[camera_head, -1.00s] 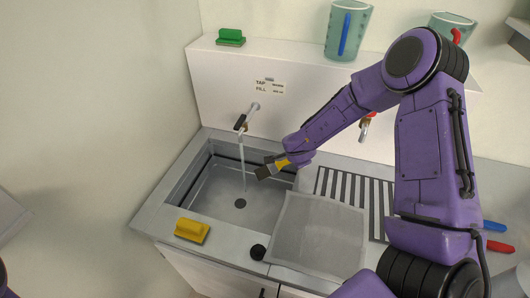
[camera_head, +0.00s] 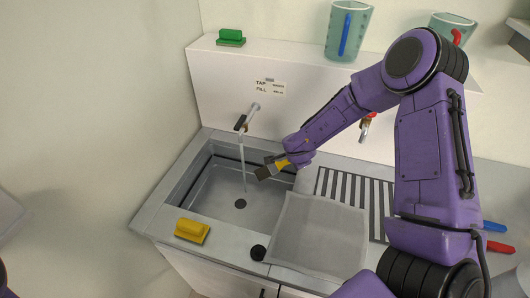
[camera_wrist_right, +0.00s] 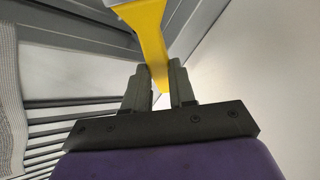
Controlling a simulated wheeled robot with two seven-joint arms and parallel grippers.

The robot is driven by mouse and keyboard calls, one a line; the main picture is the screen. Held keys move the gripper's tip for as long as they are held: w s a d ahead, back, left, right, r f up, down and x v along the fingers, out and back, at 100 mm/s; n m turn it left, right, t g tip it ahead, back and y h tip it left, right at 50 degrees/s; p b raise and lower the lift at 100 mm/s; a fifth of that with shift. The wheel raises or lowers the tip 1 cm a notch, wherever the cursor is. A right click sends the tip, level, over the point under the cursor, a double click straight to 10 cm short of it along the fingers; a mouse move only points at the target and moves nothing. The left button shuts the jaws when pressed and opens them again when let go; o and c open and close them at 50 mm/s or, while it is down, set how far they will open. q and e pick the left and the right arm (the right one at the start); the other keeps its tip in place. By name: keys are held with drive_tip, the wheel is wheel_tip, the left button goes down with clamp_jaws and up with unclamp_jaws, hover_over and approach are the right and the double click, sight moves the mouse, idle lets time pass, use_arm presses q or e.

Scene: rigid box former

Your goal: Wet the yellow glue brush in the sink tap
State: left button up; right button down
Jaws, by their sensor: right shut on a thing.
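My right gripper (camera_wrist_right: 160,88) is shut on the handle of the yellow glue brush (camera_wrist_right: 151,32), which also shows in the head view (camera_head: 280,162). The brush's dark head (camera_head: 264,172) points left, over the right part of the sink basin (camera_head: 215,205). The tap (camera_head: 242,122) on the back panel is running. Its thin water stream (camera_head: 243,165) falls into the basin, left of the brush head and apart from it in the picture. A dark drain lies on the basin floor. My left gripper is not in view.
A yellow sponge-like block (camera_head: 191,230) sits on the front sink edge. A grey mesh sheet (camera_head: 317,235) covers part of the slatted drainer (camera_head: 352,188). Jugs (camera_head: 347,30) and a green block (camera_head: 230,37) stand on the ledge.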

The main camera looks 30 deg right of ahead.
drive_tip(key=s+r+p, duration=0.3)
drive_tip(key=s, duration=0.1)
drive_tip(key=shift+s+r+p, duration=0.1)
drive_tip(key=shift+r+p, duration=0.2)
drive_tip(key=shift+r, duration=0.1)
drive_tip(key=shift+s+r, duration=0.15)
drive_tip(key=shift+s, duration=0.25)
